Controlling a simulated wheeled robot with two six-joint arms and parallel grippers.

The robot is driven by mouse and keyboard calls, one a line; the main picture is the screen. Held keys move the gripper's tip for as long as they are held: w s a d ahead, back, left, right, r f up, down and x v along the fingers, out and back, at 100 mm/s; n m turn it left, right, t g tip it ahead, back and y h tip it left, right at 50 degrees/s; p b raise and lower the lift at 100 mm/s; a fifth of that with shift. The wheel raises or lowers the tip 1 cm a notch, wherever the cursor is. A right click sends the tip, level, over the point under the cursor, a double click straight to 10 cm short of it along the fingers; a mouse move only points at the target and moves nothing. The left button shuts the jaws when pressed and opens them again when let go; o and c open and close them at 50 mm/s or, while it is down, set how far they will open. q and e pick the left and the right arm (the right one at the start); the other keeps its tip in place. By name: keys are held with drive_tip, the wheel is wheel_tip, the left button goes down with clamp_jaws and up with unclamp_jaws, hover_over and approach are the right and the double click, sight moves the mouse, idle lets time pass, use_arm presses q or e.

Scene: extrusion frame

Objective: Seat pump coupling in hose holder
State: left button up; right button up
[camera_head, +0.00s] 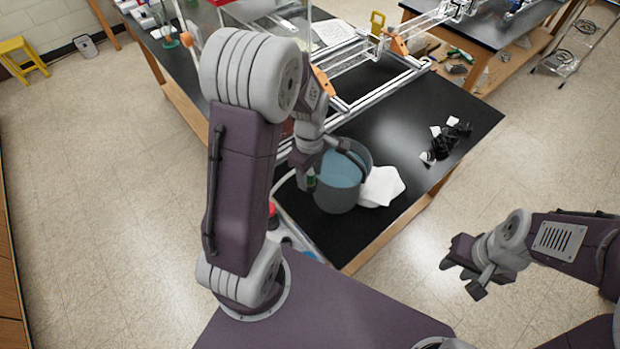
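My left gripper (324,166) hangs over the left rim of a grey bucket (338,203) holding blue liquid. A small green piece (311,182) shows at its lower tip, against the bucket's left side. I cannot tell whether this is the pump coupling or whether the fingers grip it. A pale hose (285,178) curves along the table edge left of the bucket. I cannot make out the hose holder for certain; orange brackets (397,43) sit on the metal extrusion frame (385,92). My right gripper (468,272) is open and empty, over the floor right of the table.
The black table (400,125) has bare room right of the bucket. A white cloth (381,187) lies against the bucket. Black and white small parts (446,140) lie near the table's right edge. A yellow stool (22,58) stands far left.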

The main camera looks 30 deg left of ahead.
sight(311, 172)
use_arm(q)
drive_tip(key=shift+d, duration=0.1)
clamp_jaws()
drive_tip(key=shift+w+r, duration=0.1)
drive_tip(key=shift+r, duration=0.45)
wheel_tip(311, 172, up, 3)
drive_tip(key=shift+f+b, duration=0.1)
drive_tip(key=shift+b, duration=0.4)
drive_tip(key=s+d+r+b, duration=0.2)
drive_tip(key=d+r, duration=0.5)
drive_tip(key=d, duration=0.4)
drive_tip(key=shift+s, duration=0.9)
